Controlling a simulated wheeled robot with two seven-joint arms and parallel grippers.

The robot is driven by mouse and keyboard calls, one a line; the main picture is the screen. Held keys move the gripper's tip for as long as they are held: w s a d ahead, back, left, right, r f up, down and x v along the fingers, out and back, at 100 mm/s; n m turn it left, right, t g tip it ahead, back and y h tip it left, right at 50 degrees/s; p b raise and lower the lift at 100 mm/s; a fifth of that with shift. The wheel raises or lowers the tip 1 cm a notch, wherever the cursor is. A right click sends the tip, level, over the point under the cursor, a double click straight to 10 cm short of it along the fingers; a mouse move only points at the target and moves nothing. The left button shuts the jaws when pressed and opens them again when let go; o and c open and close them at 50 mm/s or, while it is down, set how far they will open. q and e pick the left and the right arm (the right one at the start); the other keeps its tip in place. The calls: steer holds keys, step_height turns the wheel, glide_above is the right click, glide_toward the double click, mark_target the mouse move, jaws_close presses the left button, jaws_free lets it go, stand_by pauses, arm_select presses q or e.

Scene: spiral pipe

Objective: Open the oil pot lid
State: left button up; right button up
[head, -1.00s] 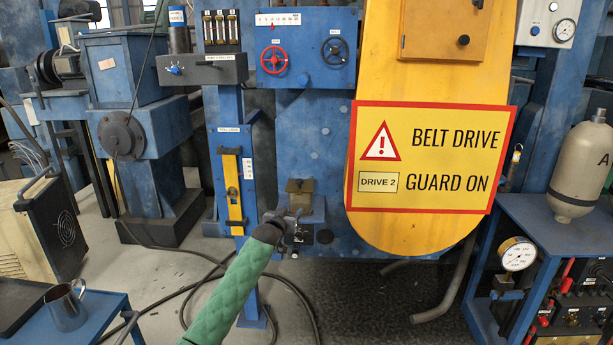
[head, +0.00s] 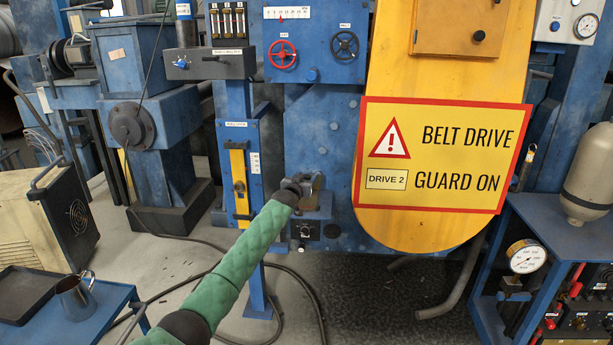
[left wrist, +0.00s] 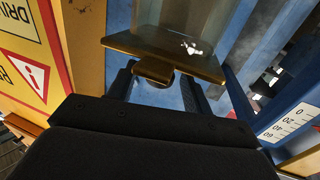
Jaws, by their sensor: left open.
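The oil pot lid is a brass plate (left wrist: 165,55) with a small tab (left wrist: 153,71) on its edge, seen close up in the left wrist view. A clear glass-like body (left wrist: 190,22) shows beyond the plate. My left gripper (left wrist: 157,76) is open, with one finger on each side of the tab. I cannot tell whether the fingers touch it. In the head view my left gripper (head: 312,182) is at the pot's place on the blue machine and hides most of the pot. My right gripper is not in view.
The yellow belt guard with its warning sign (head: 440,155) stands close on the right. A blue post with a yellow gauge (head: 240,185) stands close on the left. A valve panel (head: 315,45) is above. A small valve block (head: 303,233) sits below.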

arm_select(q)
steer(key=shift+w+d, duration=0.2)
steer(key=shift+w, duration=0.3)
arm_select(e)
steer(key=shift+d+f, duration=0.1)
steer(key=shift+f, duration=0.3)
arm_select(q)
jaws_close()
